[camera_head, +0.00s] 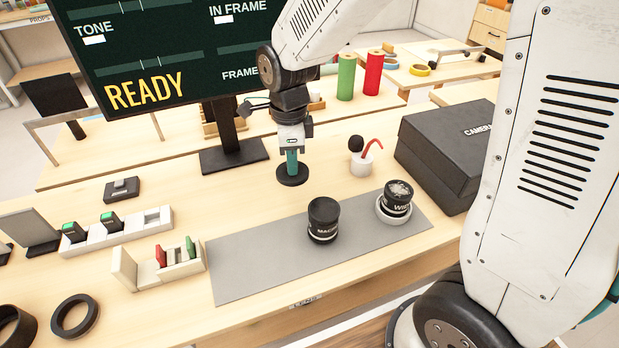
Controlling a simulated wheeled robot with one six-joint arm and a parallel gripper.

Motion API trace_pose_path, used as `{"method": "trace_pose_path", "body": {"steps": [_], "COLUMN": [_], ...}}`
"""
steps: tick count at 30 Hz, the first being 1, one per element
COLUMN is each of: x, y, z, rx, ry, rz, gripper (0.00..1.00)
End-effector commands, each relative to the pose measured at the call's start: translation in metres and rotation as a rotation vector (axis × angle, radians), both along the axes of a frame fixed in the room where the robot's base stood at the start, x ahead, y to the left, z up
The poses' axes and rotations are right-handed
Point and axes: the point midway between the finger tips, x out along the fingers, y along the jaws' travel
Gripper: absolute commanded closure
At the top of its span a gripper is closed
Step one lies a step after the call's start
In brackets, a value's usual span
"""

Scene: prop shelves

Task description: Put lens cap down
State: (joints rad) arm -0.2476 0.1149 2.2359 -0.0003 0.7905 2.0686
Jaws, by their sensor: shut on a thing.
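My gripper (292,163) points straight down over the back middle of the table. Its teal fingers are shut on a flat round black lens cap (291,176), held level at their tips. I cannot tell how far the cap is above the wood. A black lens marked "MACRO" (323,222) stands upright on the grey mat (262,262), in front of the cap and a little right. A second lens, marked "WIDE" (397,197), sits slightly tilted in a white ring holder (384,217) on the mat's right part.
A black camera box (444,150) stands at the right. A white cup (362,164) with a red bent stick is near it. A monitor stand (232,150) is behind left. White racks (160,264) and black rings (75,315) lie left. The mat's left part is bare.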

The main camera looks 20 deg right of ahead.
Motion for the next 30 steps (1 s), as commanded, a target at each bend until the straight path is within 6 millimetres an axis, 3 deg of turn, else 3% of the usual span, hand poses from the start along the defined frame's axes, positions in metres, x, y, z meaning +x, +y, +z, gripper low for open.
{"method": "trace_pose_path", "body": {"steps": [3,9,18,25,30], "x": [0.041,0.071,0.073,0.073,0.073], "y": [-0.036,-0.071,-0.074,-0.074,-0.074], "z": [-0.010,-0.022,-0.074,-0.092,-0.116], "rx": [0.000,-0.001,-0.001,0.000,0.000], "ry": [0.002,0.001,0.003,0.002,0.003], "rz": [-0.079,-0.138,-0.144,-0.143,-0.143], "gripper": [1.00,1.00,1.00,1.00,1.00]}}
